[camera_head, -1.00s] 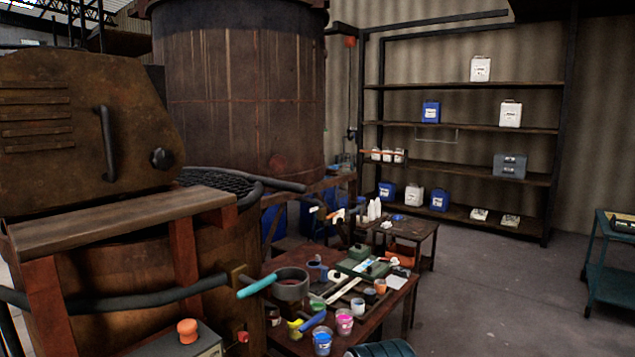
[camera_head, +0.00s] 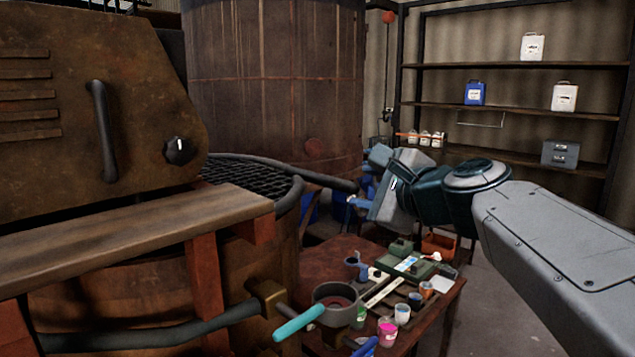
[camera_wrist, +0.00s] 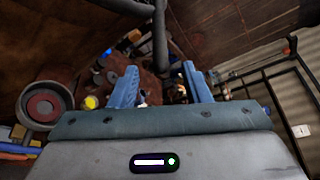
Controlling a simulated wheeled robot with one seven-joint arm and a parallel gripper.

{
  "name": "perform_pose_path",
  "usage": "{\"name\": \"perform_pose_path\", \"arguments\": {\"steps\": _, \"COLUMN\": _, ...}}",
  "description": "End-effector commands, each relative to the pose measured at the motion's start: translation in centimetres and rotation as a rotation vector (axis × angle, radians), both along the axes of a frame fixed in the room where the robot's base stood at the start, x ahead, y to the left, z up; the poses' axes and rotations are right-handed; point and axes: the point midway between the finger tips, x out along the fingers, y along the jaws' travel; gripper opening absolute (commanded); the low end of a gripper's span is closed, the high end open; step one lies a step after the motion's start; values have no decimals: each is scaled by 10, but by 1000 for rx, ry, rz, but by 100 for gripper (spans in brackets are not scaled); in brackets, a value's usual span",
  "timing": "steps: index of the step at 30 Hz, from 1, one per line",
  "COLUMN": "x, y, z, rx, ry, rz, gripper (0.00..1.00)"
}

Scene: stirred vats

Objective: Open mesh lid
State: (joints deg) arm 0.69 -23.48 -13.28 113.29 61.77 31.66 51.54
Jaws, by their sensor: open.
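The black mesh lid (camera_head: 240,174) lies on top of the rusty vat (camera_head: 262,262) at the left, and looks shut. Its dark bar handle (camera_head: 320,179) sticks out over the rim to the right. My gripper (camera_head: 363,178) is at the bar's outer end, with its blue fingers pointing left. In the wrist view my gripper (camera_wrist: 163,75) is open, and the handle (camera_wrist: 158,45) comes down from the top toward the gap between the fingers. I cannot tell whether the bar end is inside the gap or touches a finger. The mesh is not clear in the wrist view.
A table (camera_head: 340,250) with several cups and tools stands below my gripper. A turquoise-gripped lever (camera_head: 298,323) juts from the vat. A wooden plank (camera_head: 130,237) and rusty cabinet (camera_head: 90,105) stand at the left. A large tank (camera_head: 275,85) rises behind, and shelves (camera_head: 510,107) stand at the right.

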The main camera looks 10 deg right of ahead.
Motion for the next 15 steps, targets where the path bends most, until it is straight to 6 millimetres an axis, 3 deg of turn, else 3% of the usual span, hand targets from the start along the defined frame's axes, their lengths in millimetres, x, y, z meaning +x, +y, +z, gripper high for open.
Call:
{"name": "perform_pose_path", "arguments": {"steps": 6, "x": 44, "y": 13, "z": -11, "rx": -1, "ry": 6, "rz": 2, "gripper": 43}}
{"name": "perform_pose_path", "arguments": {"steps": 15, "x": 88, "y": 28, "z": -20, "rx": -2, "ry": 2, "rz": 3, "gripper": 43}}
